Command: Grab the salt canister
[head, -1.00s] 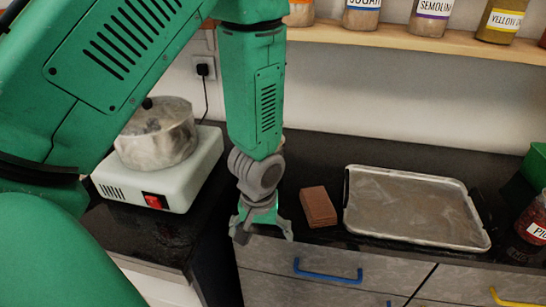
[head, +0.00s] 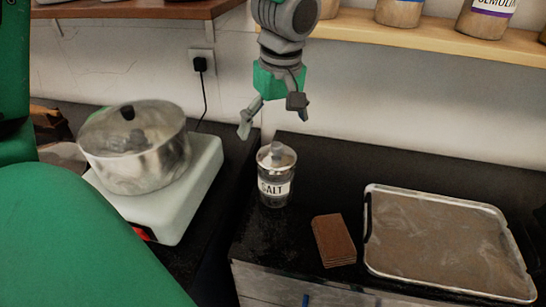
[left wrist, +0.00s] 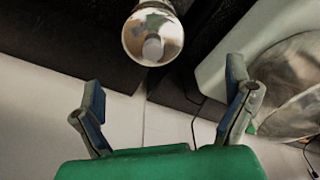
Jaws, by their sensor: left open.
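The salt canister (head: 275,176) stands upright on the dark counter near its left edge in the head view. It has a clear body, a white SALT label and a metal lid with a knob. It also shows from above in the left wrist view (left wrist: 152,35), at the top middle. My left gripper (head: 275,122) is open and empty, pointing down above the canister and apart from it. In the left wrist view its two fingers (left wrist: 165,110) are spread wide, with the canister beyond their tips. My right gripper is not in view.
A metal pot (head: 135,150) sits on a white hotplate (head: 190,190) to the left. Brown coasters (head: 333,241) and a metal tray (head: 376,262) lie right of the canister. A wooden shelf (head: 400,38) with jars runs along the wall above. A gap separates the two counters.

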